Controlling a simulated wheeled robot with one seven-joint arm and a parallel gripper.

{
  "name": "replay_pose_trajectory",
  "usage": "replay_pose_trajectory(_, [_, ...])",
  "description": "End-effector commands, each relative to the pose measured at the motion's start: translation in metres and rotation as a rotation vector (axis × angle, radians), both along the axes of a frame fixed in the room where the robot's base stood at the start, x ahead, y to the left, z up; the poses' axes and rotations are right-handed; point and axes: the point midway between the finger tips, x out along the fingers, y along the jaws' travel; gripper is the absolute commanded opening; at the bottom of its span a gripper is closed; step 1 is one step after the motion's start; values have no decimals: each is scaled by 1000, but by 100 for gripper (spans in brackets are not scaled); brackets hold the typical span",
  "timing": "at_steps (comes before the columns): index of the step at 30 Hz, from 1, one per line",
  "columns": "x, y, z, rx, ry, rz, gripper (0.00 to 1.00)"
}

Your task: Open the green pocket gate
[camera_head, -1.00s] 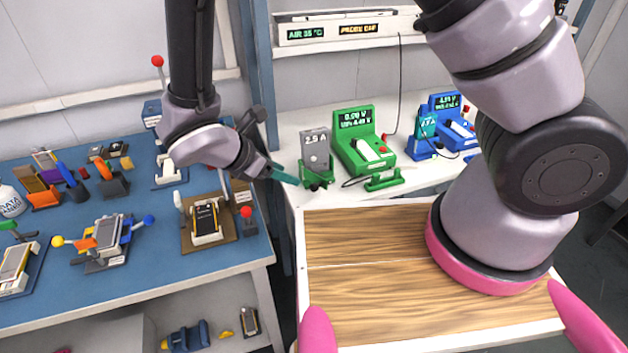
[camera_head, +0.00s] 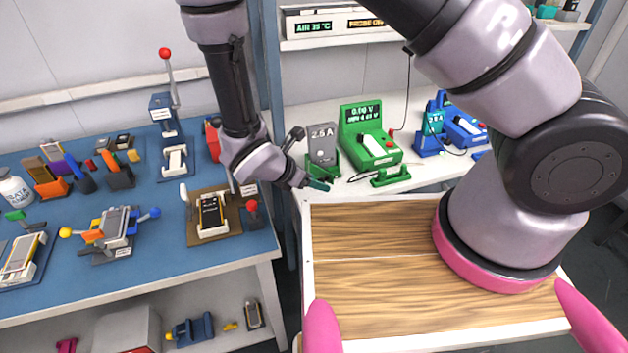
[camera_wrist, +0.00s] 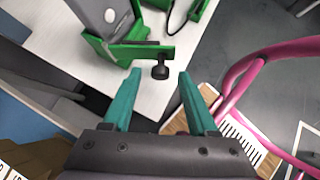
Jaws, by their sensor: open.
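The green pocket (camera_head: 335,166) stands on the white bench near its left front corner and holds a grey block (camera_head: 322,138) marked 2.5 A. In the wrist view, the green gate bar (camera_wrist: 140,53) crosses the front of the pocket and carries a black knob (camera_wrist: 160,71). My gripper (camera_head: 317,186) is just in front of the pocket. In the wrist view, its two teal fingers (camera_wrist: 159,77) are apart, with the knob appearing between their tips. I cannot tell whether they touch it. In the head view, the gripper hides the knob.
A green meter unit (camera_head: 372,150) stands right of the pocket, with blue units (camera_head: 462,129) farther right. The blue table (camera_head: 110,275) at left is crowded with fixtures. A wooden board (camera_head: 370,300) lies before the bench. A pink rail (camera_wrist: 245,65) shows in the wrist view.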

Motion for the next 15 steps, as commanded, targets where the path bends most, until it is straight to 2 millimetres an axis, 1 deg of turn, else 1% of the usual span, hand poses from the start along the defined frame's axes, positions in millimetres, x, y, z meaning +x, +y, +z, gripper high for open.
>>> replay_pose_trajectory(5, [0, 0, 0, 0, 0, 0, 59])
replay_pose_trajectory(8, [0, 0, 0, 0, 0, 0, 24])
replay_pose_trajectory(9, [0, 0, 0, 0, 0, 0, 9])
replay_pose_trajectory(10, [0, 0, 0, 0, 0, 0, 0])
replay_pose_trajectory(15, [0, 0, 0, 0, 0, 0, 0])
